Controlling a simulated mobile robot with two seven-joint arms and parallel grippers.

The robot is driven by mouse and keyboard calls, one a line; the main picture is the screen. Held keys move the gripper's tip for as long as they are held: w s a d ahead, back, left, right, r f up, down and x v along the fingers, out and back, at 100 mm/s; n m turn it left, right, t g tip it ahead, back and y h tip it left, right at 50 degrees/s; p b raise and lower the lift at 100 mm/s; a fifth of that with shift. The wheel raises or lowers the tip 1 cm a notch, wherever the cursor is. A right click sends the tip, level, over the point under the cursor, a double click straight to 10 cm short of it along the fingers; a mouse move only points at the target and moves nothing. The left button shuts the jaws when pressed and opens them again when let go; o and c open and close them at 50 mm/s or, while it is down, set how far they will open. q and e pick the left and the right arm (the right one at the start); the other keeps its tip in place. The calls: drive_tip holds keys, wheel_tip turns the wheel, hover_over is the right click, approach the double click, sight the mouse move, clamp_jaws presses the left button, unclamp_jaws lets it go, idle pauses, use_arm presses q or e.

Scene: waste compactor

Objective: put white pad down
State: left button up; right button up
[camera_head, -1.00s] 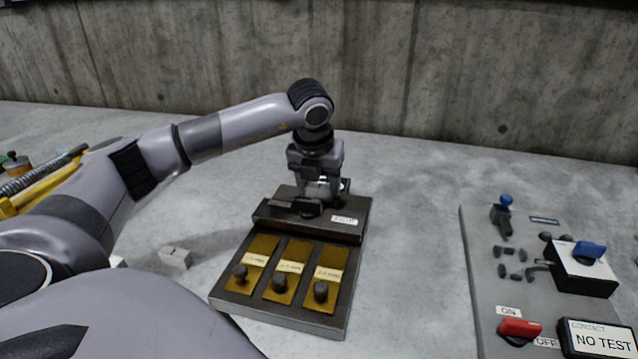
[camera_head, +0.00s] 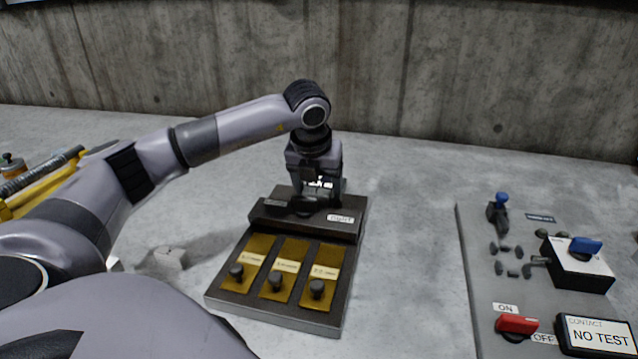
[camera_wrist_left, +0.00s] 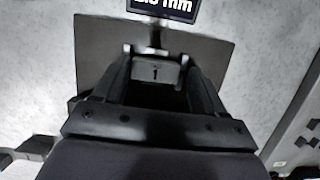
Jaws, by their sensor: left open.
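My left gripper (camera_head: 312,203) points down over the raised rear part of a dark fixture (camera_head: 225,303). In the left wrist view its fingers (camera_wrist_left: 156,62) are apart on either side of a small pale block (camera_wrist_left: 155,73) marked "1". This block may be the white pad; I cannot tell whether either finger touches it. It sits over a dark square plate (camera_wrist_left: 205,55). In the head view the gripper mostly hides it. My right gripper is not in view.
The fixture has gold plates (camera_head: 286,265) with black knobs. A light block (camera_head: 170,257) lies on the table to its left. A grey control panel (camera_head: 480,270) with switches and a NO TEST display (camera_head: 598,335) stands at right. Bare table lies between.

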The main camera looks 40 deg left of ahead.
use_arm(q)
drive_tip(key=shift+s+a+f, duration=0.25)
drive_tip(key=shift+s+a, duration=0.05)
drive_tip(key=p+v, duration=0.1)
drive_tip(key=v, duration=1.1)
drive_tip(key=shift+w+r, duration=0.25)
drive_tip(key=shift+r, duration=0.2)
drive_tip(key=shift+d, duration=0.1)
